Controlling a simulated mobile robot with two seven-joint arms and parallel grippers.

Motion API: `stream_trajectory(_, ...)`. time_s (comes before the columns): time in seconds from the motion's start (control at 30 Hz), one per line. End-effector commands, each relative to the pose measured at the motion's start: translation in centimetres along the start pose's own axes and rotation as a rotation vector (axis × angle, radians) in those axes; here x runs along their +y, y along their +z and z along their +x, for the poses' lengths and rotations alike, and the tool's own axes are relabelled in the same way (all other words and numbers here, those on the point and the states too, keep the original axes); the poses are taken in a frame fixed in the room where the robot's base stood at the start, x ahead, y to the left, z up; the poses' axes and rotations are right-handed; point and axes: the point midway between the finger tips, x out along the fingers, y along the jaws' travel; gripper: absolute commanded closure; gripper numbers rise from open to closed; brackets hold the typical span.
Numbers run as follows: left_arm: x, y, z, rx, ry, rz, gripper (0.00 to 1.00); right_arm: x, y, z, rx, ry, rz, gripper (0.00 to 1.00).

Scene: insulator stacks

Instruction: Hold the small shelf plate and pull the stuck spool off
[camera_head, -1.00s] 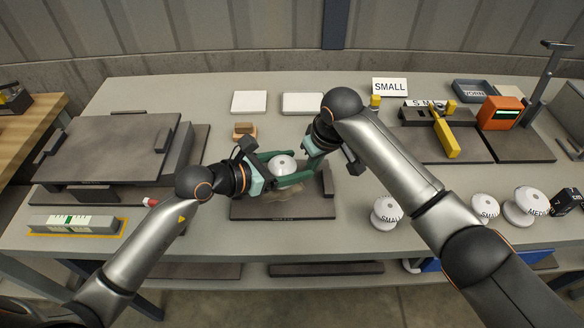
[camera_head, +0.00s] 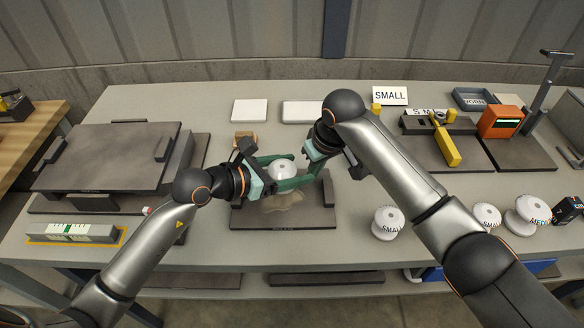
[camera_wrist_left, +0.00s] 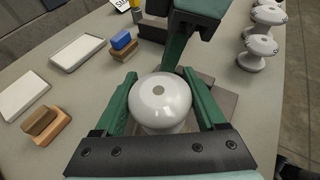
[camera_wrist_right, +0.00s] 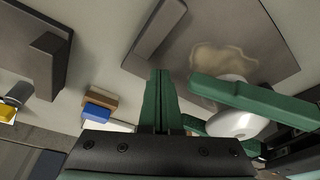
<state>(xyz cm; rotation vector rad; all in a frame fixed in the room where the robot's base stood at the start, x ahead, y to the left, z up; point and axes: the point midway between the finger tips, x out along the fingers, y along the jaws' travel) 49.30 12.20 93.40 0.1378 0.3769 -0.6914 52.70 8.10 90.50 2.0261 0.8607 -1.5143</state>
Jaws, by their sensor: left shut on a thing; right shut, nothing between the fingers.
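A white spool (camera_head: 281,170) with a rounded top sits between the green fingers of my left gripper (camera_head: 297,171). In the left wrist view the spool (camera_wrist_left: 160,98) has a finger along each side. The dark plate (camera_head: 250,217) lies below it on the table, with a pale brown stain (camera_head: 285,202) on its surface. In the right wrist view the stain (camera_wrist_right: 222,58) shows bare, beside the held spool (camera_wrist_right: 236,120). My right gripper (camera_wrist_right: 163,80) is shut and empty, close to the left gripper's fingers and above the plate. The spool's underside is hidden.
Several white spools, one a small one (camera_head: 387,222), stand at the right. Small blocks (camera_head: 245,140) and white trays (camera_head: 302,111) lie behind the grippers. A large dark raised plate (camera_head: 110,155) fills the left side. The table's front strip is mostly clear.

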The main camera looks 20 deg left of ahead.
Motion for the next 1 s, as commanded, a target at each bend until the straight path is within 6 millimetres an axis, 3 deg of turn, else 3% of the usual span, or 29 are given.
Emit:
stream_trajectory(0.4, 0.0, 0.1, 0.0, -0.002, 0.0, 0.0, 1.0, -0.1, -1.3, -3.5, 0.011, 0.0, -0.001, 1.0)
stream_trajectory(0.87, 0.0, 0.1, 0.0, -0.003, 0.0, 0.0, 1.0, -0.1, -1.5, -4.3, 0.012, 0.001, -0.002, 1.0)
stream_trajectory(1.0, 0.0, 0.2, 0.0, -0.003, 0.0, 0.0, 1.0, 0.0, -1.6, -5.4, 0.014, 0.001, -0.003, 1.0)
